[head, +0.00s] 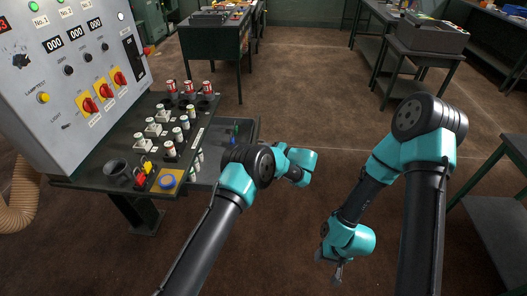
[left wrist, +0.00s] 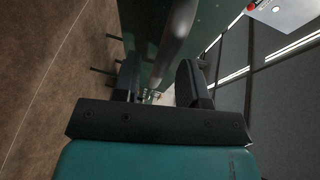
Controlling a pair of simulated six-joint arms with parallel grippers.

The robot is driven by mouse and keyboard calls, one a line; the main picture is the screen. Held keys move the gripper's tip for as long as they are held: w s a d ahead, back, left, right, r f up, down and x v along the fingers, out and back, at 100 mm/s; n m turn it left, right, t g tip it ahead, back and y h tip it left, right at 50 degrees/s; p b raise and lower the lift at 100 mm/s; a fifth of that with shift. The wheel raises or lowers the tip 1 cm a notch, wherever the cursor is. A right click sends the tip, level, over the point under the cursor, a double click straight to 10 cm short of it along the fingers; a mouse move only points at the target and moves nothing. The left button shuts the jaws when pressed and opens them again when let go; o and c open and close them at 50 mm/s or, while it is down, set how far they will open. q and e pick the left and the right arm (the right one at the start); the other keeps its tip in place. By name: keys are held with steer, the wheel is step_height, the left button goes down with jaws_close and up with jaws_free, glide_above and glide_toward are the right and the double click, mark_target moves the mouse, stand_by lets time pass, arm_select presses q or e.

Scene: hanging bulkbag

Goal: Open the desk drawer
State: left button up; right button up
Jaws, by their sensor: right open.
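The desk drawer (head: 215,140) is a grey tray under the right side of the control desk (head: 90,165). It shows pulled out, with small coloured items inside. In the head view my left arm reaches up in front of it, and its fingertips are hidden. In the left wrist view my left gripper (left wrist: 158,75) has its two dark fingers apart, with a grey bar (left wrist: 172,45) seen between them. Whether they touch the bar is unclear. My right gripper (head: 334,268) is open and empty, pointing down above the brown floor.
Several bottles (head: 178,134), red cans (head: 188,87), and a dark cup (head: 116,172) stand on the desk. A green table (head: 213,44) stands behind, and a bench (head: 418,50) at back right. The floor (head: 310,100) between is clear.

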arm_select(q)
steer(key=v, duration=1.6)
steer(key=shift+a, duration=0.1)
